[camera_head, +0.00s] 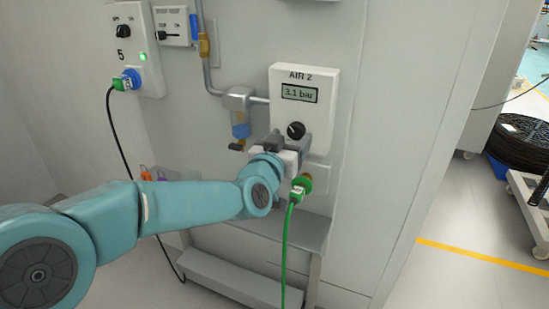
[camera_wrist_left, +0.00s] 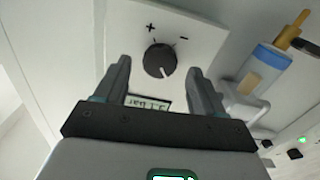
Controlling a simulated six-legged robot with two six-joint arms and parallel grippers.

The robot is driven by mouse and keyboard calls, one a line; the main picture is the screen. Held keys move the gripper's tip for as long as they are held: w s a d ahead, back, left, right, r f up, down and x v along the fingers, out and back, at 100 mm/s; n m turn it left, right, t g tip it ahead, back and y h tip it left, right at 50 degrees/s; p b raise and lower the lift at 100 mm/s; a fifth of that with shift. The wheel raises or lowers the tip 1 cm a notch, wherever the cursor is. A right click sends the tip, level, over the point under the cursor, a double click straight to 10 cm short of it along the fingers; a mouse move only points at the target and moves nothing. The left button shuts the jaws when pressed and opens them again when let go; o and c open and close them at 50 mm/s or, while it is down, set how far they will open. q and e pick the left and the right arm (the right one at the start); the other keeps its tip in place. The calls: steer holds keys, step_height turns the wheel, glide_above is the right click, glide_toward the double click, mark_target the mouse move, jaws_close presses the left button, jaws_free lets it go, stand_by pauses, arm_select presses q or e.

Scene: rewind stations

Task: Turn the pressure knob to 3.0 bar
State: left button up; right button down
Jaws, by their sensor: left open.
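The black pressure knob (camera_head: 296,130) sits on the white AIR 2 panel (camera_head: 318,112), below a display (camera_head: 299,93) that reads 3.1 bar. My left gripper (camera_head: 287,143) is in front of the panel, just below the knob in the head view. In the left wrist view the knob (camera_wrist_left: 160,60) shows between and beyond the fingertips of my open left gripper (camera_wrist_left: 160,72), with clear gaps on both sides. A plus and a minus mark are printed beside the knob, and its pale pointer line shows. The display (camera_wrist_left: 148,103) is partly hidden by the gripper body. My right gripper is not in view.
A green hose (camera_head: 288,235) hangs from a fitting just below the panel. A blue and brass valve unit (camera_head: 239,118) is left of it. A panel marked 5 (camera_head: 132,50) with a black cable is further left. A metal shelf (camera_head: 285,228) juts out below.

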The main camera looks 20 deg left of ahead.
arm_select(q)
steer(key=s, duration=1.4)
steer(key=shift+s+a+p, duration=0.25)
steer(key=shift+s+p, duration=0.05)
steer(key=shift+p, duration=0.15)
